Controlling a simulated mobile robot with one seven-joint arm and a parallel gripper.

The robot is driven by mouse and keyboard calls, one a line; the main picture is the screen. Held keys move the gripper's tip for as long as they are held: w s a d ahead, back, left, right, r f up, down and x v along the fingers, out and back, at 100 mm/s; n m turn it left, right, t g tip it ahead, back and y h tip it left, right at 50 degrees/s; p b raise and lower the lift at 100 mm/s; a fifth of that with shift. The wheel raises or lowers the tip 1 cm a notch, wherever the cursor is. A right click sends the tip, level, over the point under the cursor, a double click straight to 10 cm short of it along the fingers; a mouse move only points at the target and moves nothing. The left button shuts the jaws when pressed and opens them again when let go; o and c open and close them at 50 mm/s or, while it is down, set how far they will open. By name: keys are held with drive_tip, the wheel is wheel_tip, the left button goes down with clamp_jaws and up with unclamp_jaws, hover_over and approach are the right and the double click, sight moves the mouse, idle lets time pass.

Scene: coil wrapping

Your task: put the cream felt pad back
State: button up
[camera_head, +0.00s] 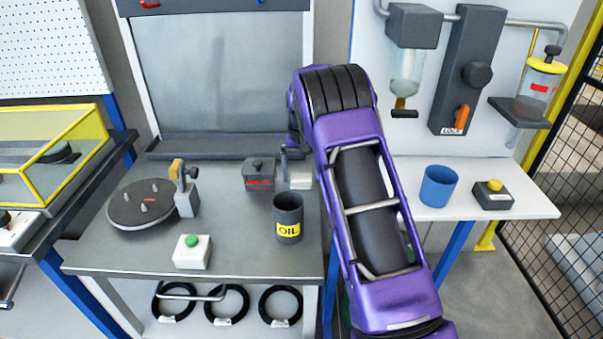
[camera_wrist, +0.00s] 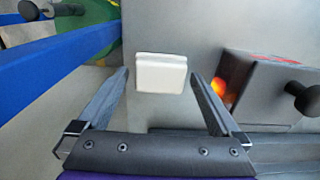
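The cream felt pad (camera_wrist: 161,73) is a small pale block over the grey bench top. In the wrist view it sits between and slightly beyond my fingertips, with gaps on both sides. In the head view the pad (camera_head: 301,181) shows near the bench's right edge, partly beside my purple arm. My gripper (camera_wrist: 159,76) is open and holds nothing. In the head view my gripper (camera_head: 287,155) is mostly hidden by my arm. I cannot tell how high the fingertips are above the pad.
A dark box with a knob and red label (camera_head: 259,175) stands close to the pad; it also shows in the wrist view (camera_wrist: 270,95). An OIL cup (camera_head: 288,217), a green-button box (camera_head: 192,252) and a round turntable (camera_head: 140,204) share the bench (camera_head: 120,260).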

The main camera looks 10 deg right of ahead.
sight(302, 176)
wheel_tip(302, 176, up, 12)
drive_tip(key=p, duration=0.1)
drive_tip(key=shift+r, duration=0.2)
idle(0.3)
